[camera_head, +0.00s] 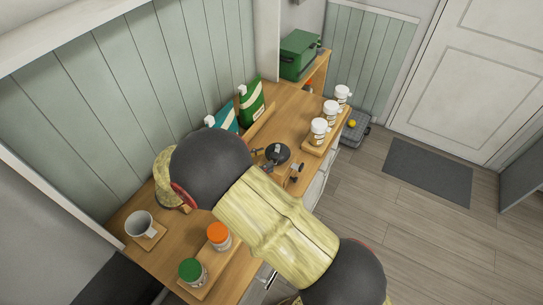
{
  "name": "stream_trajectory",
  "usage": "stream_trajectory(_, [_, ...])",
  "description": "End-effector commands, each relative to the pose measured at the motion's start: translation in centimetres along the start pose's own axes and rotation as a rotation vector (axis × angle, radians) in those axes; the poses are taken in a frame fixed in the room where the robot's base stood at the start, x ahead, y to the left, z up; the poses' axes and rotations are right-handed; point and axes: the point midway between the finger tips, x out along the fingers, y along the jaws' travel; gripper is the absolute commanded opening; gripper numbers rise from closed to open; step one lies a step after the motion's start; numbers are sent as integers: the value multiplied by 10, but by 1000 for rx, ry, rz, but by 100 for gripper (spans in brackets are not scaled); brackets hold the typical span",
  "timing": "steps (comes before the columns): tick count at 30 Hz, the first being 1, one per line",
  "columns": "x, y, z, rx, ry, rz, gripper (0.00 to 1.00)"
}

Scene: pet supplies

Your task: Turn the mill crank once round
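The mill (277,153) looks like a dark, round-topped device on the wooden counter, just beyond my arm's bamboo-like link. A small dark part with a knob (294,179) shows at the counter's front edge below it. It may be the crank, but it is too small to tell. My arm crosses the middle of the view and covers the counter to the left of the mill and in front of it. My gripper cannot be made out, so its relation to the crank is hidden.
Several white-lidded jars (331,113) stand on a wooden board right of the mill. Bags (251,101) lean at the wall behind. A mug (141,226), an orange-lidded jar (218,235) and a green-lidded jar (192,271) stand at the near left.

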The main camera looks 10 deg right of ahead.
Motion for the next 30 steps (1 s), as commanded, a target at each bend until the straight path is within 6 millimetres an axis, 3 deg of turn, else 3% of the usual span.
stream_trajectory(6, [-44, 1, -1, 1, -1, 3, 40])
stream_trajectory(12, [-66, 0, -1, 0, -1, 2, 40])
stream_trajectory(30, [-70, 0, 0, 0, -1, 0, 40])
